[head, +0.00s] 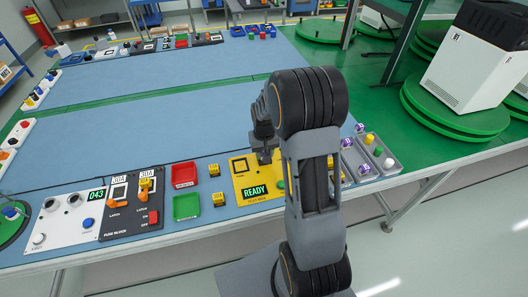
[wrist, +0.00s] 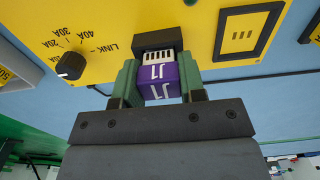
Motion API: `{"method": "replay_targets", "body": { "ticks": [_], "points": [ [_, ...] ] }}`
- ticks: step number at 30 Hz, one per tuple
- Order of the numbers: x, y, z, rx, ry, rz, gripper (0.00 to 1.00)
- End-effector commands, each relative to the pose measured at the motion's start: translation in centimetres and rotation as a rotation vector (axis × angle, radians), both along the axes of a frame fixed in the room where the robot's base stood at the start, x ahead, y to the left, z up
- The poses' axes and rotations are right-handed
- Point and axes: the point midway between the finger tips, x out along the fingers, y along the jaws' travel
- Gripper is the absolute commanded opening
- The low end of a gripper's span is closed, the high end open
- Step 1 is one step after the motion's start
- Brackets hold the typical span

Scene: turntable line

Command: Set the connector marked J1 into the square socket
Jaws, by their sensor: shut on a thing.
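In the wrist view my gripper (wrist: 157,88) is shut on a purple connector (wrist: 158,77) marked J1, with a white slotted end. The connector is at a black-framed opening (wrist: 157,39) on the yellow panel (wrist: 200,28); the connector covers part of it. I cannot tell whether its end is inside or just in front. A second black frame (wrist: 247,32), with slots in its yellow middle, is to the right and empty. In the head view my gripper (head: 265,157) is low over the yellow panel (head: 238,182); my arm hides part of the panel.
A black knob (wrist: 70,66) is on the panel. Purple pieces (head: 346,142) stand in grey trays (head: 386,160) to the right. Yellow blocks (head: 214,169), a red tray (head: 184,175) and a green tray (head: 187,206) lie left of the panel. The blue mat (head: 160,115) behind is clear.

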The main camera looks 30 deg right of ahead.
Motion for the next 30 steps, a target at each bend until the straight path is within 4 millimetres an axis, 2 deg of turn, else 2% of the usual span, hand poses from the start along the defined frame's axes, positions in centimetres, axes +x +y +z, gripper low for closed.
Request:
{"method": "replay_targets", "body": {
  "ticks": [7,8,17,25,30],
  "points": [
    [0.0,0.0,-0.6,0.0,0.0,0.0,0.15],
    [0.0,0.0,-0.6,0.0,0.0,0.0,0.38],
    [0.0,0.0,-0.5,0.0,0.0,0.0,0.67],
    [0.0,0.0,-0.3,0.0,-0.001,0.0,0.67],
    [0.1,0.0,1.5,-0.001,-0.004,0.0,0.67]
  ]
}}
